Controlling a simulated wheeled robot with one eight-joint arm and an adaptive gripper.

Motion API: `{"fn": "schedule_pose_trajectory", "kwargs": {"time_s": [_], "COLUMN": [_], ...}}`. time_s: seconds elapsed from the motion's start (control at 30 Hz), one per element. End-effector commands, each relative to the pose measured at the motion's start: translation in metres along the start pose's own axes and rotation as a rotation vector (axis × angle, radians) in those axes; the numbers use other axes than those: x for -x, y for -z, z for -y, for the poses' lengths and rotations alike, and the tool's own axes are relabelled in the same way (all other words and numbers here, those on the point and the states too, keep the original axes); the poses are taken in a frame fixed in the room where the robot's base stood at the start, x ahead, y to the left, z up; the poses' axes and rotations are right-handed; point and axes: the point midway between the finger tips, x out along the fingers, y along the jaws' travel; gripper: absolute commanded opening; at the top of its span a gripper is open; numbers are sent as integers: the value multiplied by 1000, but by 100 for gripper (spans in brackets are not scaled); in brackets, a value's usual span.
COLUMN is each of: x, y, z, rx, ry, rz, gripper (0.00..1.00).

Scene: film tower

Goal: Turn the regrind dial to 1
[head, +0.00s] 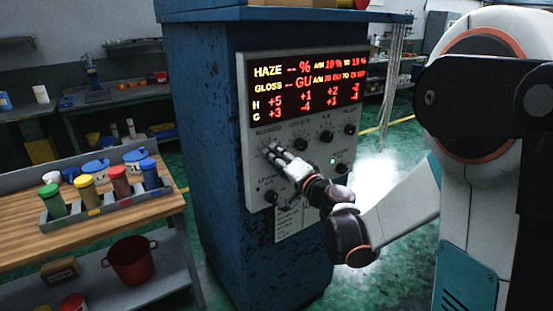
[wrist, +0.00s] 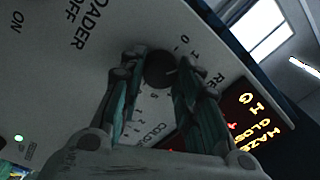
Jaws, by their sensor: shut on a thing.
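The regrind dial (wrist: 160,69) is a round black knob on the pale control panel (head: 255,185) of the blue cabinet. In the wrist view its printed scale shows a 0 and a 1 beside it. The setting it points to cannot be made out. My gripper (head: 272,151) reaches the upper left knob from the lower right, and its fingers hide that knob in the head view. In the wrist view my gripper (wrist: 160,63) has one finger on each side of the dial, shut on it.
Other black knobs (head: 326,137) sit to the right on the panel, and a loader knob (head: 271,196) sits below. A red-lit display (head: 305,82) is above. A wooden bench (head: 25,215) with a tray of coloured-lid jars stands left.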

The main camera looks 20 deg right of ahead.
Motion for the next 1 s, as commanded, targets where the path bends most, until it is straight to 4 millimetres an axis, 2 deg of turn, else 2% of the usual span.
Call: {"fn": "schedule_pose_trajectory", "kwargs": {"time_s": [0.2,0.23,0.3,0.73,0.87,1.0], "x": [1,1,1,6,22,51], "y": [-1,-1,-1,0,1,1], "z": [-1,-1,-1,0,-1,-1], "rx": [2,2,1,-1,-1,0], "ry": [-1,-1,0,-1,-1,-2], "rz": [2,2,1,0,-2,-3], "gripper": [7,35,51,51,51,51]}}
